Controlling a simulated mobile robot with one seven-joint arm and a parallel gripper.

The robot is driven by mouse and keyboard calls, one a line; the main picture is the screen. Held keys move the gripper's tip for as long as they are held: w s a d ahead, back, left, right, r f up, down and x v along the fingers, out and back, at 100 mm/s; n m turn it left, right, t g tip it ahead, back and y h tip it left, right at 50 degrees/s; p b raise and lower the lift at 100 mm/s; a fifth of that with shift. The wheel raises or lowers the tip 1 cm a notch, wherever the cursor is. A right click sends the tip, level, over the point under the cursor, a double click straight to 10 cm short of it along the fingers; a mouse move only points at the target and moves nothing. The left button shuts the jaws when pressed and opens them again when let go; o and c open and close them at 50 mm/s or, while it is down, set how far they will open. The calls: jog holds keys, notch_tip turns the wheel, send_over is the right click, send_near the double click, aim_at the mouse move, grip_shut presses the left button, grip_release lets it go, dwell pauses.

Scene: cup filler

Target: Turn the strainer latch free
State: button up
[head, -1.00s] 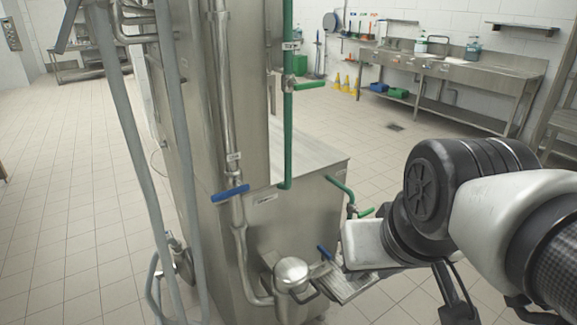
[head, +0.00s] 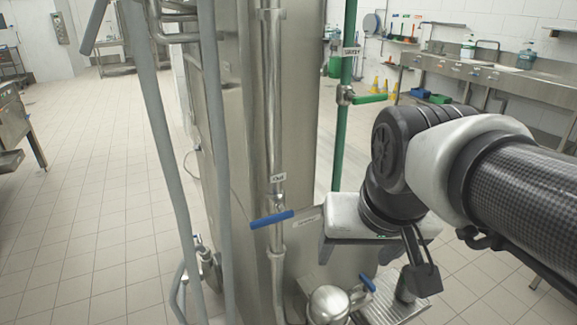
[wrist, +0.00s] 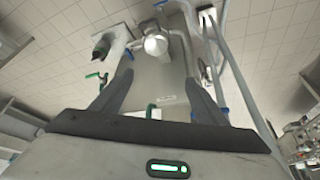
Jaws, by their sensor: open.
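A rounded shiny metal canister, seemingly the strainer (head: 328,303), sits low at the bottom of the head view, cut off by the edge. A small bracket or handle (head: 358,296) shows at its right side; I cannot tell whether this is the latch. My gripper (head: 363,252) hangs above and slightly right of the canister, apart from it. In the wrist view my gripper (wrist: 160,90) has its dark fingers wide apart with nothing between them. The strainer's bright top (wrist: 155,45) shows beyond the fingertips, roughly midway between them.
A blue-handled valve (head: 271,219) on a steel pipe is left of my gripper. A green pipe (head: 345,100) with a green lever (head: 370,98) stands behind. Another blue lever (head: 367,283) and a ribbed metal tray (head: 400,308) lie close right of the canister. Grey rails (head: 160,120) stand left.

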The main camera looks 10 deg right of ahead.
jog(key=w+d+f+m+g+b, duration=0.1)
jog(key=w+d+f+m+g, duration=0.25)
jog(key=w+d+m, duration=0.45)
jog(key=m+g+b, duration=0.2)
jog(key=m, duration=0.3)
send_near(368, 280)
jog(key=shift+t, duration=0.25)
notch_tip(368, 280, down, 8)
jog(key=b, duration=0.3)
jog(key=shift+s+d+f+b, duration=0.1)
jog(key=shift+s+f+b, duration=0.05)
jog(key=shift+b, duration=0.25)
jog(key=c, duration=1.1)
jog(key=shift+o, duration=0.2)
jog(key=shift+n, duration=0.3)
